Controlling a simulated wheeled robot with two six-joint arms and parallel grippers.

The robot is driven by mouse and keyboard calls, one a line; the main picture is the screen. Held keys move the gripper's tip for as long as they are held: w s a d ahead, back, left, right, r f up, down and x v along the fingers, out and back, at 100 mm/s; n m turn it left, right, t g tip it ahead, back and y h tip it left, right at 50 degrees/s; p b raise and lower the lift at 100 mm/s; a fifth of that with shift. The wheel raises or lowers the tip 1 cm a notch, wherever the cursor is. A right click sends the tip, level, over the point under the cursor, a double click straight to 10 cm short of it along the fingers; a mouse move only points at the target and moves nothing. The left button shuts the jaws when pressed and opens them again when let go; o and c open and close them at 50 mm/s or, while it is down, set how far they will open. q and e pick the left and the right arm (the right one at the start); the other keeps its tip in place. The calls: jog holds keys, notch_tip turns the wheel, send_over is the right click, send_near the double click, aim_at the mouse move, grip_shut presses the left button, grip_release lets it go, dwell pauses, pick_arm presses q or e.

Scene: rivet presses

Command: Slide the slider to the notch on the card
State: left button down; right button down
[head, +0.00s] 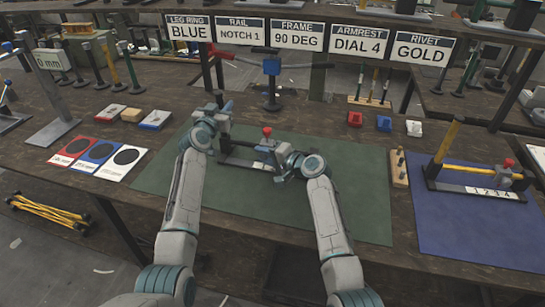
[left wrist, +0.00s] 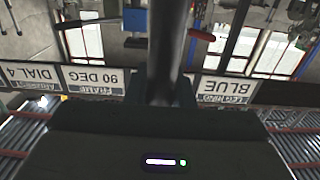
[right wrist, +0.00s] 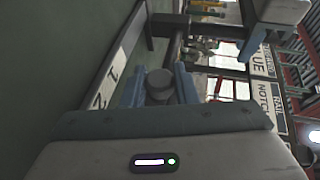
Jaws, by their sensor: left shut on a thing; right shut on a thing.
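The card (head: 240,29) reads "RAIL NOTCH 1". The rail (head: 241,162) lies on the green mat (head: 345,195), with a white number strip along it; digits 1 and 2 show on the strip (right wrist: 113,70) in the right wrist view. The slider, topped by a red knob (head: 267,131), is on the rail near my right gripper. My right gripper (head: 279,158) is shut on the slider; a grey round part (right wrist: 160,85) shows between its fingers. My left gripper (head: 221,112) is shut on a dark upright post (left wrist: 168,45) at the rail's left end. Which notch the slider is at cannot be told.
A second rail with a red knob (head: 507,163), numbered 1 to 4, lies on the blue mat (head: 455,225) at right. A wooden peg block (head: 399,168) stands between the mats. A stand with a blue head (head: 271,68) is behind. The green mat's front is clear.

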jog(key=shift+w+a, duration=0.15)
jog(key=shift+a, duration=0.25)
jog(key=c, duration=1.1)
grip_release()
jog(key=shift+c, duration=0.2)
jog(key=v, duration=1.2)
